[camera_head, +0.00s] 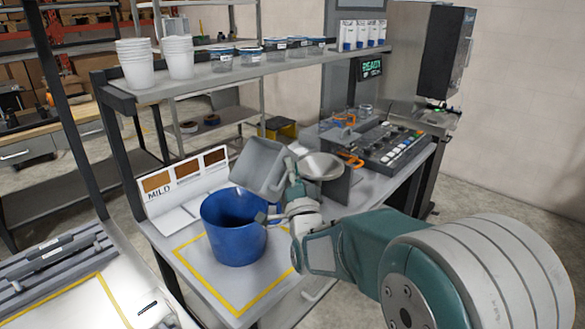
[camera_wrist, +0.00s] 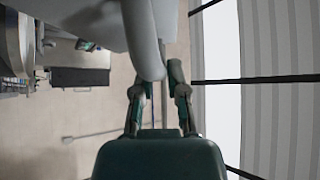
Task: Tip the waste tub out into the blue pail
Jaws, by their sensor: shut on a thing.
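The blue pail (camera_head: 234,228) stands upright on the grey table, inside a yellow-outlined square. The grey waste tub (camera_head: 258,166) is up in the air, tilted, above and just behind the pail's right side. My gripper (camera_head: 294,160) is at the tub's right side, shut on it. The tub's contents cannot be made out, and the inside of the pail looks dark.
A sign board marked MILD (camera_head: 182,186) stands behind the pail. A shelf (camera_head: 225,75) with cups and jars runs above the table's back.

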